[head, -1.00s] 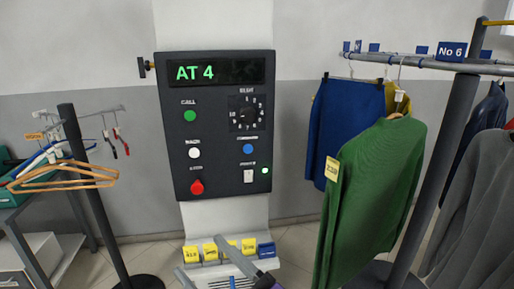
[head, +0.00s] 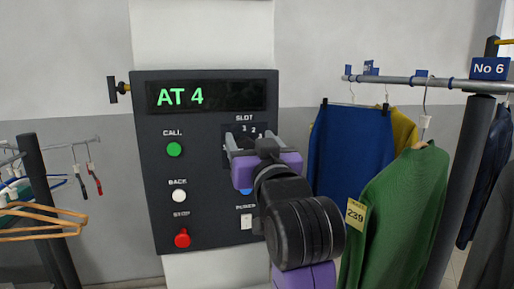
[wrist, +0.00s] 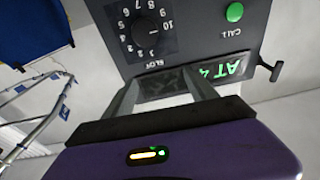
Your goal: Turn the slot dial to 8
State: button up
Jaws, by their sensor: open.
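The slot dial (wrist: 146,34) is a round black knob ringed by white numbers on the dark control panel (head: 155,225). The wrist view shows it upside down, with a pale mark on the knob toward the 10 side; I cannot tell the exact number it points at. In the head view my gripper (head: 257,146) is in front of the dial and hides most of it. My gripper is open, with nothing between its fingers; its fingers also show in the wrist view (wrist: 163,88), and the dial lies beyond them. The display (head: 205,96) reads AT 4.
The panel also carries a green CALL button (head: 174,149), a white BACK button (head: 179,196) and a red STOP knob (head: 182,238). A rail (head: 400,80) with a blue garment (head: 350,150) and a green sweater (head: 405,205) stands right. Hangers (head: 40,222) hang at left.

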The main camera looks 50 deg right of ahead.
jog(key=g, duration=0.2)
send_near(247, 147)
jog(key=shift+p+x, duration=0.45)
jog(key=shift+x, duration=3.85)
jog(key=c, duration=1.3)
